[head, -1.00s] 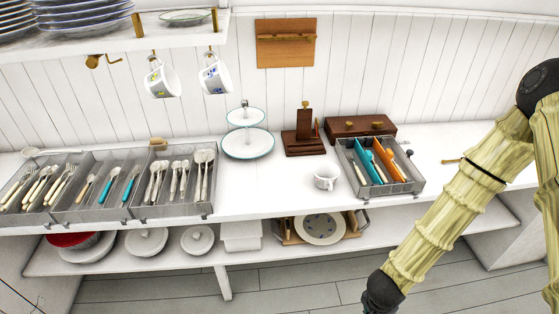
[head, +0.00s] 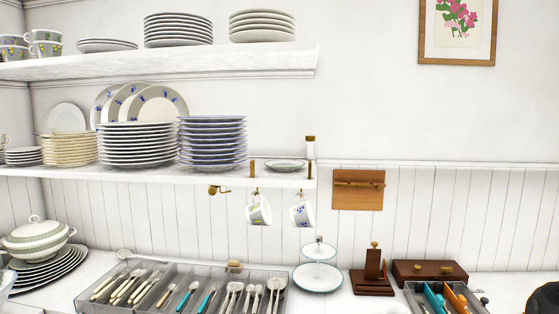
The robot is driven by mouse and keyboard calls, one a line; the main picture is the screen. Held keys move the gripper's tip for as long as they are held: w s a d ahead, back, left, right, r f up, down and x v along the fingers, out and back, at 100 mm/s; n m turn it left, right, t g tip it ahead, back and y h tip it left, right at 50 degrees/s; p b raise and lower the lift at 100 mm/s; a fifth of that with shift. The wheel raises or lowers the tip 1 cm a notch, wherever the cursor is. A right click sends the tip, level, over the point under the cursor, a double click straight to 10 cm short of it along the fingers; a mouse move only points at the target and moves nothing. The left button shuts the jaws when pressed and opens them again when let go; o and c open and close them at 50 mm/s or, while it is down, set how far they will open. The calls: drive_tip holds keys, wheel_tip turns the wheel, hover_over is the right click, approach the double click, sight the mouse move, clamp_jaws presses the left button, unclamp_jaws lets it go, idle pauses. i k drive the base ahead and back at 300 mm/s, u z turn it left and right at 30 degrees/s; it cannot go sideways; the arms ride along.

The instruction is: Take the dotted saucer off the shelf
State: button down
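A small pale saucer (head: 285,164) with a greenish rim lies flat near the right end of the middle wall shelf (head: 285,180). It sits between two brass-coloured posts. It is too small here to make out dots, so I cannot be sure it is the dotted one. My gripper is out of view; only a dark rounded part of my arm shows in the lower right corner.
A stack of blue-edged plates (head: 212,145) stands left of the saucer. Two mugs (head: 259,211) hang below the shelf. An upper shelf (head: 200,65) with plate stacks runs above. A two-tier stand (head: 318,278) is on the counter below.

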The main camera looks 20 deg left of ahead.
sight(282, 165)
drive_tip(key=u, duration=2.2)
drive_tip(key=i, duration=0.9)
drive_tip(key=z, duration=1.15)
